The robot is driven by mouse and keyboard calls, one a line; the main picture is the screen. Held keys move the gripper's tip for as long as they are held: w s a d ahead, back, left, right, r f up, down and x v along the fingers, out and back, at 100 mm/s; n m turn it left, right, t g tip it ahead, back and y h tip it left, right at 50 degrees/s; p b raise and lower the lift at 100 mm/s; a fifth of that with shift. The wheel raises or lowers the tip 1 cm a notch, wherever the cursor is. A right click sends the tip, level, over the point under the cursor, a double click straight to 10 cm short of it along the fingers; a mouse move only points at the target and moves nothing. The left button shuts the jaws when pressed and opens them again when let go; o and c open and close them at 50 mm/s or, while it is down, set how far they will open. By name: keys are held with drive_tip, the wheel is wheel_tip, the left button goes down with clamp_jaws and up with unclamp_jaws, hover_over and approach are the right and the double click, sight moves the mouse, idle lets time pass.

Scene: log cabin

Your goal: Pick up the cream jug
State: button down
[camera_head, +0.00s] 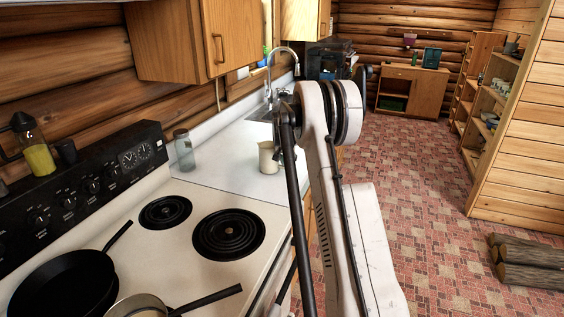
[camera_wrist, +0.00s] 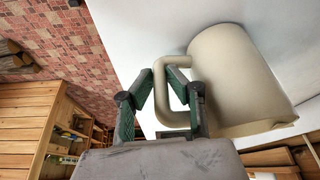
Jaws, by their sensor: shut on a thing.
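The cream jug (camera_head: 267,158) stands upright on the white counter, just past the stove, in the head view. In the wrist view the jug (camera_wrist: 240,82) fills the upper right, with its handle towards my gripper. My gripper (camera_wrist: 162,82) has its two green-padded fingers on either side of the handle (camera_wrist: 161,95), closed on it. The exact contact at the fingertips is partly hidden by the handle. In the head view my arm hides the gripper. I cannot tell any gap between the jug's base and the counter.
A glass jar (camera_head: 184,150) stands left of the jug on the counter (camera_head: 222,165). The sink faucet (camera_head: 283,62) is behind it. The stove (camera_head: 190,205) in front carries a dark frying pan (camera_head: 60,285) and another pan. Cabinets (camera_head: 190,40) hang above. Logs (camera_head: 528,262) lie on the floor at right.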

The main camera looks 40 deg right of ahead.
drive_tip(key=shift+r, duration=0.1)
drive_tip(key=shift+r, duration=0.9)
drive_tip(key=shift+w+a+r+b, duration=0.1)
drive_tip(key=shift+a+r+b, duration=0.1)
drive_tip(key=shift+r, duration=0.4)
drive_tip(key=shift+a+r+b, duration=0.1)
drive_tip(key=shift+r+b, duration=0.05)
drive_tip(key=shift+r, duration=0.4)
drive_tip(key=w+a+r+b, duration=0.1)
drive_tip(key=w+a+r, duration=0.1)
drive_tip(key=a+r, duration=0.4)
drive_tip(key=shift+w+a+r, duration=0.3)
drive_tip(key=shift+w+a, duration=0.05)
drive_tip(key=shift+a, duration=1.95)
drive_tip(key=shift+a, duration=0.15)
